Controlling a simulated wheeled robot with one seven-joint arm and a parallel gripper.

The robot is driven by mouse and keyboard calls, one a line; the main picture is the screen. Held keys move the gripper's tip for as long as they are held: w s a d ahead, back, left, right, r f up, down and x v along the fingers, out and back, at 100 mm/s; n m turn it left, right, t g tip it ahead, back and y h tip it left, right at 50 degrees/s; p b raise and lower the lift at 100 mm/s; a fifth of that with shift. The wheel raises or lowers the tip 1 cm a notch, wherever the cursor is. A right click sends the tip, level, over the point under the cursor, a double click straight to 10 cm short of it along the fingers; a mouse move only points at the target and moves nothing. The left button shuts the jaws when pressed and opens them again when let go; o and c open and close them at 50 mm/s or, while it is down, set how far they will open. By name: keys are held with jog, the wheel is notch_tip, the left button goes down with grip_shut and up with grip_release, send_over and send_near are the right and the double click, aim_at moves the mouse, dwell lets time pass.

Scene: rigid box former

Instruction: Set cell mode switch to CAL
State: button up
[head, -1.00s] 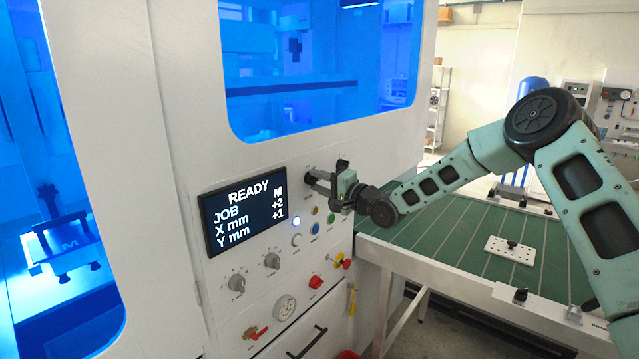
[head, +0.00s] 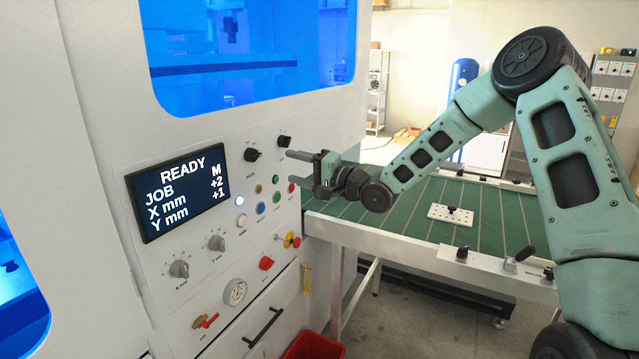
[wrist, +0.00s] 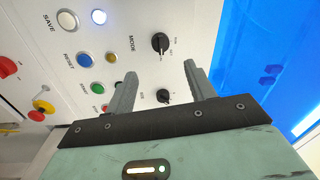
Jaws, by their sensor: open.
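The mode switch is a black rotary knob (head: 252,154) on the white control panel, above and right of the READY display. It also shows in the wrist view (wrist: 159,43), with the word MODE printed beside it. Its setting is too small to read. A second black knob (head: 284,141) sits to its right, and also shows in the wrist view (wrist: 163,96). My gripper (head: 293,171) is open and empty, apart from the panel, to the right of and slightly below the mode switch. In the wrist view its fingers (wrist: 160,70) spread either side of the area between the knobs.
The READY display (head: 180,188) shows JOB M, X +2 and Y +1. Several coloured buttons, grey dials (head: 179,269) and a red-yellow knob (head: 292,240) crowd the panel below. A green-topped table (head: 400,215) stands to the right. A red bin (head: 314,346) is on the floor.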

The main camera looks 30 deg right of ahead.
jog(key=b+v, duration=0.1)
jog(key=v, duration=0.5)
jog(key=shift+s, duration=0.1)
dwell(0.3)
